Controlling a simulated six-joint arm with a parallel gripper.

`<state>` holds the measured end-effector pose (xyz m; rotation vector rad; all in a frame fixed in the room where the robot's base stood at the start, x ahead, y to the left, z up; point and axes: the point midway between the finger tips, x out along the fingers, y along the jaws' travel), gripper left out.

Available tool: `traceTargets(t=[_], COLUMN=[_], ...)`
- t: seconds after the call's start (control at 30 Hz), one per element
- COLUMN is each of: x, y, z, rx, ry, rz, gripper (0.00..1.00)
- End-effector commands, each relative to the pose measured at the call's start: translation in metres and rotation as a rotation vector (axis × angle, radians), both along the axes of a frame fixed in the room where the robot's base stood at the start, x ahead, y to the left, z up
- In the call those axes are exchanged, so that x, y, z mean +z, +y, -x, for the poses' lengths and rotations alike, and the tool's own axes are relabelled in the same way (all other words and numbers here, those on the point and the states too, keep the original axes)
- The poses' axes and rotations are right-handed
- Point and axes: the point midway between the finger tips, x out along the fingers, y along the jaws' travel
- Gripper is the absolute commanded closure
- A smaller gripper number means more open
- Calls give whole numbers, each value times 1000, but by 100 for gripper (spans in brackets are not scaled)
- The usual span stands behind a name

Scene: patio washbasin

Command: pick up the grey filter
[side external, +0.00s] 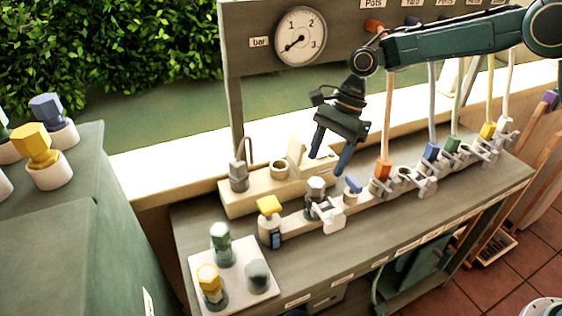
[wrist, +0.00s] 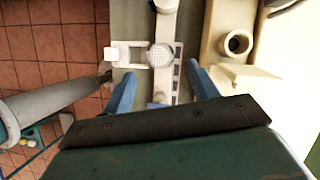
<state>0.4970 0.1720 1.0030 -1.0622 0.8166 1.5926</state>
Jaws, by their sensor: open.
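A grey-capped filter (side external: 316,188) stands upright on the pale rail of the bench, next to a white clamp. From above in the wrist view, its round pale-grey top (wrist: 160,55) lies ahead of and between my fingers. My gripper (side external: 330,163) is open and empty, above the rail and pointing down, with its blue fingertips apart from the filter. Its two fingers also show in the wrist view (wrist: 161,90).
A yellow-capped piece (side external: 269,215) and a blue-capped piece (side external: 353,186) flank the filter. A white plate (side external: 238,291) with several pieces lies at the front left. Upright hoses, such as the orange-ended one (side external: 388,120), stand to the right. A gauge panel (side external: 257,68) rises behind.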

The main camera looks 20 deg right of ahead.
Motion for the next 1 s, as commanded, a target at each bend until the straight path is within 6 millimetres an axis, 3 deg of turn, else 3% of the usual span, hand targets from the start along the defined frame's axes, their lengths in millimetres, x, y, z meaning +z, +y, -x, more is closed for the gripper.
traceTargets(t=[0.2,0.57,1.0], x=[-17,-24,-64], y=[7,9,24], z=[2,3,7], rx=[0,1,1], ry=[-1,1,-1], rz=[0,0,2], gripper=[41,41,41])
